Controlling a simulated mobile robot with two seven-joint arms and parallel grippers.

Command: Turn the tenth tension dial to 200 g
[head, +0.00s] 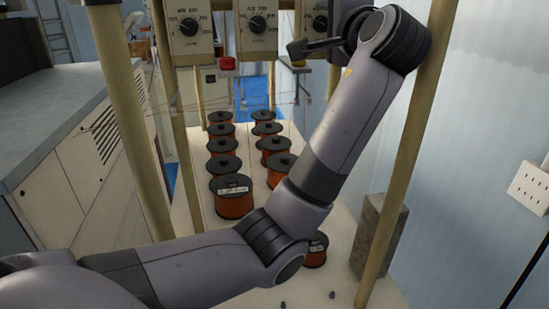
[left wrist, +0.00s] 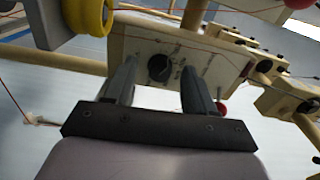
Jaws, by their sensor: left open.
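In the left wrist view a black tension dial (left wrist: 159,68) sits on a cream panel (left wrist: 207,66), with a scale too small to read. My left gripper (left wrist: 158,76) is open, its two fingers on either side of this dial in the picture. The dial looks beyond the fingertips; I cannot tell whether they touch it. In the head view similar dials show on cream panels: a left one (head: 189,27), a middle one (head: 258,25) and a right one (head: 320,24). I cannot tell which is the tenth. My left forearm and wrist hide much of the right side. My right gripper is not in view.
Several copper wire spools (head: 235,197) stand on the table below the panels. Tan posts (head: 127,110) frame the winder, and thin wires cross between. A yellow pulley (left wrist: 90,14) and a red knob (left wrist: 221,107) are near my left gripper. A grey cabinet (head: 60,110) stands at left.

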